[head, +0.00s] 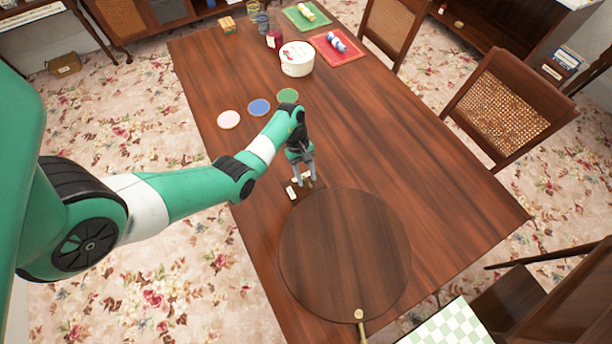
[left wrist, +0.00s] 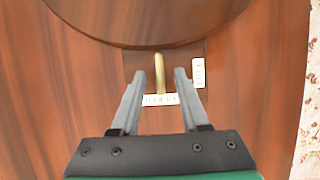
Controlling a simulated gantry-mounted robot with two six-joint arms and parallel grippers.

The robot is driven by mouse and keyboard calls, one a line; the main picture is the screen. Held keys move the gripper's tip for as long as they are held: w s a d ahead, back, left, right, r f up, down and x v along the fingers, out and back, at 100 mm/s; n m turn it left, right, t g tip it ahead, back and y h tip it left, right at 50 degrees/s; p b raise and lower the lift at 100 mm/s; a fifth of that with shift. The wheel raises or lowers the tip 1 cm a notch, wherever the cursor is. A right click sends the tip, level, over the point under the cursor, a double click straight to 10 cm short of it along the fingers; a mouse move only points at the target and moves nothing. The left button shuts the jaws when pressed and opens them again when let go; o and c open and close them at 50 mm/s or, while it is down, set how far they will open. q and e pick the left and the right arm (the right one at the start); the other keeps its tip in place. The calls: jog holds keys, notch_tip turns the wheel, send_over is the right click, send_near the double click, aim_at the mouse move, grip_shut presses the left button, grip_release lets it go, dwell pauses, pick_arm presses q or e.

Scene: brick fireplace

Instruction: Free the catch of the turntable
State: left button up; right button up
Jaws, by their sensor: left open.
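The turntable (head: 345,255) is a round dark wooden disc on the near part of the table. It also fills the top of the left wrist view (left wrist: 150,18). A small brass catch lever (left wrist: 160,72) sits at its far edge and points away from the disc toward a white marked plate (left wrist: 160,99). A second white plate (left wrist: 198,72) lies to one side. My left gripper (head: 304,184) is open and points down over the catch. In the left wrist view its fingers (left wrist: 159,74) stand either side of the lever, apart from it. My right gripper is out of view.
A brass knob with a handle (head: 359,315) sits at the turntable's near edge. Coloured discs (head: 259,107), a white round box (head: 297,60) and a red tray (head: 350,53) stand farther up the table (head: 400,160). The table right of my gripper is clear.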

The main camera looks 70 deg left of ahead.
pick_arm(q)
grip_shut()
jog(key=shift+r, duration=0.15)
